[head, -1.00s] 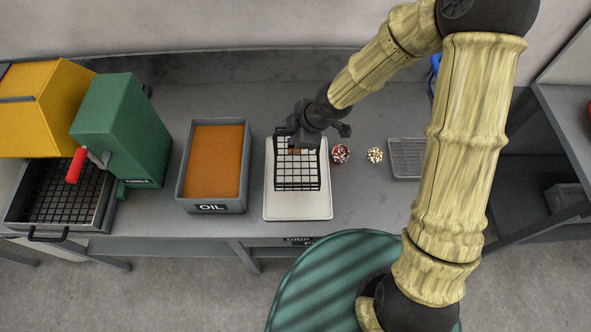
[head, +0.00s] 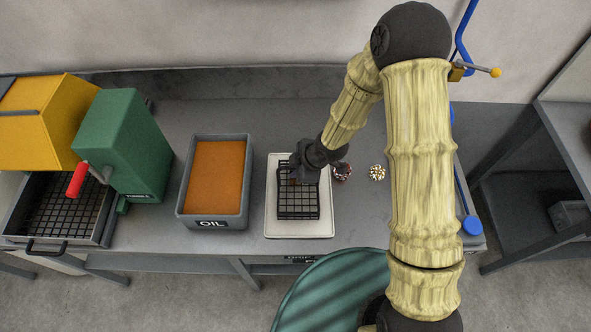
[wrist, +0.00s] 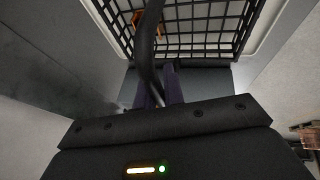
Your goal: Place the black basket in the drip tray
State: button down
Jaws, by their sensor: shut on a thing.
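The black wire basket (head: 298,206) is within the outline of the white drip tray (head: 328,228) in the head view. I cannot tell whether it rests on the tray floor or hangs just above it. My gripper (head: 305,176) is at the basket's far end, shut on its dark handle. In the wrist view the curved handle (wrist: 148,45) runs up between the fingers, with the basket grid (wrist: 200,28) beyond. A small orange-brown piece (wrist: 137,20) shows at the basket's left side. The tray's pale rim (wrist: 268,30) shows to the right of the basket.
The grey oil vat (head: 213,222) stands left of the tray. Further left are a green box (head: 133,150) with a red handle and a grated pan (head: 60,205). Two small patterned items (head: 342,172) (head: 377,172) lie right of the tray. My arm covers the counter's right part.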

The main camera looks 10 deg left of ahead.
jog(key=shift+f, duration=0.45)
jog(key=c, duration=1.5)
grip_release()
jog(key=shift+d+r, duration=0.1)
jog(key=v, duration=1.1)
jog(key=shift+d+r+p, duration=0.2)
jog(key=shift+r+p, duration=0.15)
jog(key=shift+p, duration=0.05)
